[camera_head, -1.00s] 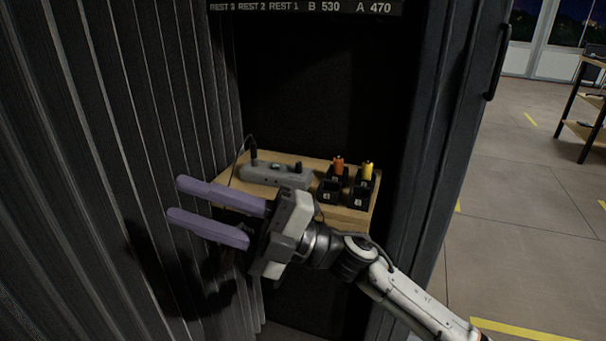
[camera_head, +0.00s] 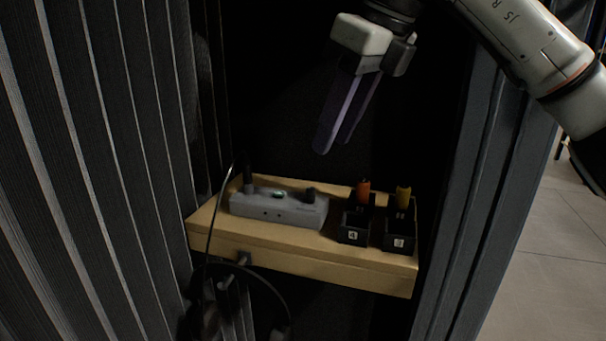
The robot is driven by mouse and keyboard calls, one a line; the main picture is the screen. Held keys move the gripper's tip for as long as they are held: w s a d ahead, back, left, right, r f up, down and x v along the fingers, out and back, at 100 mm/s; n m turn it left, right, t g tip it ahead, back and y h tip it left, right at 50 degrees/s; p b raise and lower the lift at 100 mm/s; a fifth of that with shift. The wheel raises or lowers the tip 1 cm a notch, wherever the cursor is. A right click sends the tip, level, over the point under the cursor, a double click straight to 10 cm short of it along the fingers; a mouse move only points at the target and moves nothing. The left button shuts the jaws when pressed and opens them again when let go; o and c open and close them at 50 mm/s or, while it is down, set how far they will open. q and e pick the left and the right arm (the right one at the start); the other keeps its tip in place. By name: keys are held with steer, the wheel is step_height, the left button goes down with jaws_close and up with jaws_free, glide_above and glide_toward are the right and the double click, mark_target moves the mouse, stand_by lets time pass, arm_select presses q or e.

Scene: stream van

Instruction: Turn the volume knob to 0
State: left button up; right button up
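A grey box-shaped device (camera_head: 265,208) lies on a wooden shelf (camera_head: 330,265). A short dark knob (camera_head: 311,194) stands on its right end, with a small green light (camera_head: 281,194) near its middle. A black plug (camera_head: 249,178) with a cable stands at its left end. The knob's marking cannot be read. My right gripper (camera_head: 334,146) hangs above the shelf, its purple fingers pointing down, apart from the knob and a little to its right in the picture. One finger partly overlaps the other, so the gap is unclear. Nothing shows between them. My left gripper is not in view.
Black numbered holders (camera_head: 399,236) with an orange item (camera_head: 363,190) and a yellow item (camera_head: 403,196) stand right of the device. A headset (camera_head: 245,268) hangs on the shelf front. Ribbed dark walls (camera_head: 95,170) close in on the left; a dark panel stands right.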

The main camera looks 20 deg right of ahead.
mark_target(312, 189)
steer(key=x, duration=0.2)
steer(key=b+x, duration=0.1)
steer(key=x, duration=0.2)
steer(key=s+b+x, duration=0.1)
steer(key=x, duration=0.2)
steer(key=shift+f, duration=0.15)
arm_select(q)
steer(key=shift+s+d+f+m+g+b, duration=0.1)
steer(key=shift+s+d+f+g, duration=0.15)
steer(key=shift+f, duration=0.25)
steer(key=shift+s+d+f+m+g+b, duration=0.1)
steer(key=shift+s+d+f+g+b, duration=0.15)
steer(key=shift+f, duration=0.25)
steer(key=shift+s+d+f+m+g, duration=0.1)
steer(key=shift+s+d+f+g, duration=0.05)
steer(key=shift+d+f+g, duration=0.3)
arm_select(e)
steer(key=shift+x, duration=0.8)
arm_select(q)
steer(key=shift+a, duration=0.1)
arm_select(e)
steer(key=shift+w+a, duration=0.1)
steer(key=shift+w, duration=0.05)
steer(key=shift+c, duration=0.3)
jaws_close()
